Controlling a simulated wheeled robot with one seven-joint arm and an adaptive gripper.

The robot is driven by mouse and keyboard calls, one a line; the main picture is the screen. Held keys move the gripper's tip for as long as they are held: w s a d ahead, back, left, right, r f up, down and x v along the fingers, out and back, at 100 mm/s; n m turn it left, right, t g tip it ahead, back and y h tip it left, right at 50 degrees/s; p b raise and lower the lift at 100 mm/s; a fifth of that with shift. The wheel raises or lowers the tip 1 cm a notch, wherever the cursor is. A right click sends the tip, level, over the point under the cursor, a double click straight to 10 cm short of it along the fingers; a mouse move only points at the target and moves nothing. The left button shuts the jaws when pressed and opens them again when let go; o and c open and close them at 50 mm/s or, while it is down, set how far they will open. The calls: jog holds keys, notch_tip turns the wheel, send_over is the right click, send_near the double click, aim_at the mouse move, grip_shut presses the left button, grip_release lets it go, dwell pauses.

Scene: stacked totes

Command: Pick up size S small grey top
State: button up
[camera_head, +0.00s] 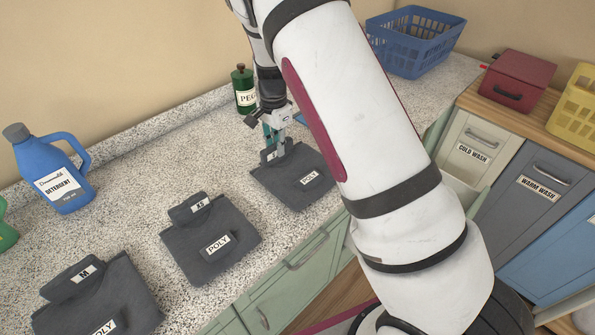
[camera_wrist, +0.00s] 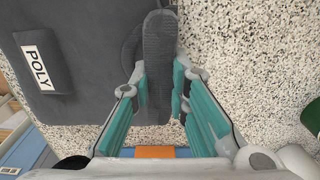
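Three dark grey folded tops lie in a row on the speckled counter in the head view. The farthest top (camera_head: 294,180) has a POLY label, and its size tag is mostly hidden by my gripper. The middle top (camera_head: 208,241) is tagged XS, and the nearest top (camera_head: 97,298) is tagged M. My gripper (camera_head: 273,140) is at the raised tab of the farthest top. In the wrist view my gripper (camera_wrist: 159,70) has its teal fingers on either side of the grey tab (camera_wrist: 158,60), very close to its edges. Firm contact is not clear.
A green bottle (camera_head: 243,90) stands behind my gripper. A blue detergent jug (camera_head: 54,172) is at the left. A blue basket (camera_head: 413,42) sits at the far right of the counter (camera_head: 150,160). Labelled wash bins (camera_head: 478,150) are at the right.

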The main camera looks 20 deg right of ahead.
grip_shut()
jog(key=shift+r, duration=0.15)
